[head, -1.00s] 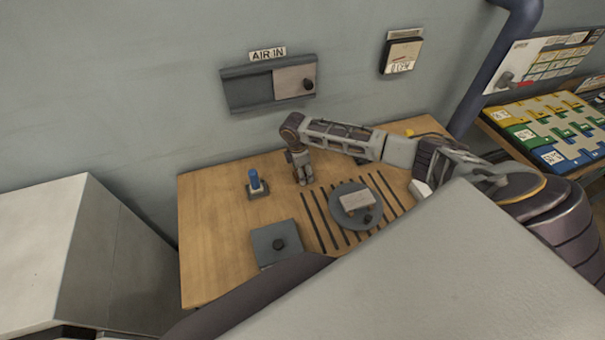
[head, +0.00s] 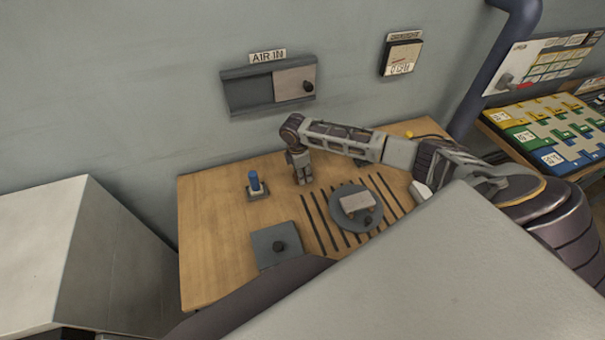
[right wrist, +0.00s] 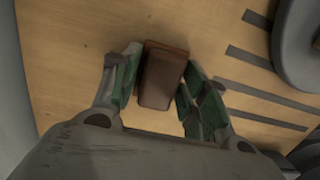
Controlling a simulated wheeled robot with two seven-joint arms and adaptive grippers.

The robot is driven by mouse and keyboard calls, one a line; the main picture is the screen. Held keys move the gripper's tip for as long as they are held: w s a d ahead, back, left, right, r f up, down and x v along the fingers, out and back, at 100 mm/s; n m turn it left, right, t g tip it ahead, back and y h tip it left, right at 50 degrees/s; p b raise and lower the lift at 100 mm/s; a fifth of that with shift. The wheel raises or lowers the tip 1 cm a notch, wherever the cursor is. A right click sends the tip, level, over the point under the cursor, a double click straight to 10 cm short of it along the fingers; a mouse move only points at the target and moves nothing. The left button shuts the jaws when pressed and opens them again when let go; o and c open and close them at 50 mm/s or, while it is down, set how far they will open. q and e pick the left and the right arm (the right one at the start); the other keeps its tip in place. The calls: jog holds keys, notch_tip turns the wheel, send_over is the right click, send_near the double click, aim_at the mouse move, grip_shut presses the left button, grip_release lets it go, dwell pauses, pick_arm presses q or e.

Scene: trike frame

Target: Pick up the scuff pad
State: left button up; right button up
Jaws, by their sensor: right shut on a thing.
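The scuff pad (right wrist: 163,76) is a small reddish-brown block in the right wrist view. It sits between the two green-lined fingers of my right gripper (right wrist: 158,85). The right gripper is shut on it, just above or on the wooden table; I cannot tell whether the pad touches the wood. In the head view my right gripper (head: 302,178) points down at the table beside the dark slots, and it hides the pad there. My left gripper is not in view.
A blue peg (head: 254,181) on a dark base stands left of the gripper. A round grey plate (head: 345,222) with a pale block (head: 357,203) lies to the right. The table's left part (head: 205,220) is clear.

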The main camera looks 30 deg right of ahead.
jog(key=shift+r+b, duration=0.3)
jog(key=shift+r, duration=4.6)
jog(key=o, duration=0.4)
jog(key=shift+c, duration=1.4)
jog(key=shift+r, duration=0.1)
